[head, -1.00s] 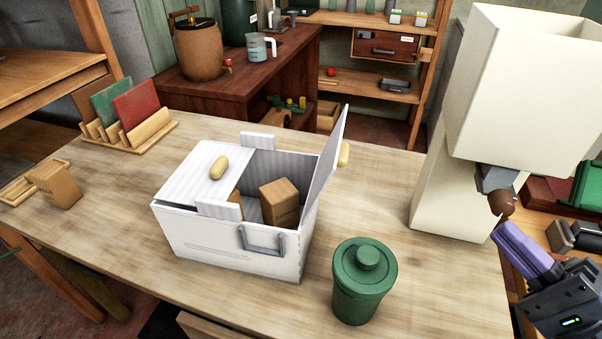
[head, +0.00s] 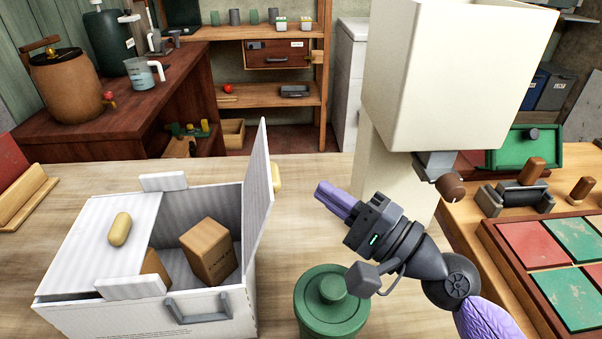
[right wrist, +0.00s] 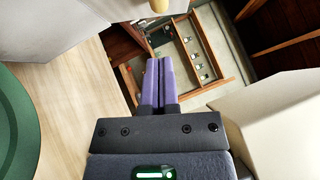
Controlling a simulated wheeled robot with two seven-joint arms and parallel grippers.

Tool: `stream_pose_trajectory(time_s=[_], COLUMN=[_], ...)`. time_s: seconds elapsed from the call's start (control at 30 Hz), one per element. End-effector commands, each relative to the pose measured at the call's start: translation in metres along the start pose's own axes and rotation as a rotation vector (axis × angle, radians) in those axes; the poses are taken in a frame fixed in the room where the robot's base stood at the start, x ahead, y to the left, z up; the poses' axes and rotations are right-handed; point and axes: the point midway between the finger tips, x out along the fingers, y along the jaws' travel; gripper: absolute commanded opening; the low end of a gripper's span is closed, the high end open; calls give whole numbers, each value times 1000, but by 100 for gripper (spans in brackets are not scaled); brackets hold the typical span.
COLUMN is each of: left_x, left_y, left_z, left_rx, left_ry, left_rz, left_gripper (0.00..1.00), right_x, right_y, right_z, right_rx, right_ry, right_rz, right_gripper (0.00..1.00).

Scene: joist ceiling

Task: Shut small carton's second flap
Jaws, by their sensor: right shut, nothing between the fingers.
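The small white carton (head: 130,317) stands on the table at the left in the head view. Its left flap (head: 97,235) lies shut, with a yellow knob (head: 120,229) on top. Its right flap (head: 259,190) stands up, open, tilted outward, with a yellow knob (head: 276,177) on its outer side. A brown box (head: 209,251) sits inside, and another is partly hidden under the left flap. My right gripper (head: 324,193) is shut and empty, to the right of the open flap and apart from it. It also shows in the right wrist view (right wrist: 159,65). My left gripper is not in view.
A green lidded canister (head: 331,305) stands right of the carton, below my right gripper. A tall cream dispenser (head: 440,80) stands behind my right arm. A board of red and green tiles (head: 550,262) lies at the right. The table behind the carton is clear.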

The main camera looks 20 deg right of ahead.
Motion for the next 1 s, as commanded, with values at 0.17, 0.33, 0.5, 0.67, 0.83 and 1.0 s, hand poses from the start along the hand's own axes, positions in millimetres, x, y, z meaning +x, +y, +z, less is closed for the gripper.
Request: stream_pose_trajectory(time_s=[0.17, 0.33, 0.5, 0.67, 0.83, 1.0], left_x=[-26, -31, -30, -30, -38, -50], left_y=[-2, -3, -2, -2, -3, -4], left_z=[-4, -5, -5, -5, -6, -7], left_rx=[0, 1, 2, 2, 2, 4], left_ry=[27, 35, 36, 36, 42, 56], left_rz=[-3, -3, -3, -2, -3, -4], left_gripper=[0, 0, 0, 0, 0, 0], right_x=[24, 32, 33, 33, 34, 36], right_y=[-6, -1, 1, 1, -3, -5], right_z=[20, 28, 29, 29, 30, 33], right_rx=[2, 0, 0, 0, -12, -41], right_ry=[-2, -2, -2, -1, -1, -2], right_rz=[-3, 0, 2, 2, 14, 41], right_gripper=[0, 0, 0, 0, 0, 0])
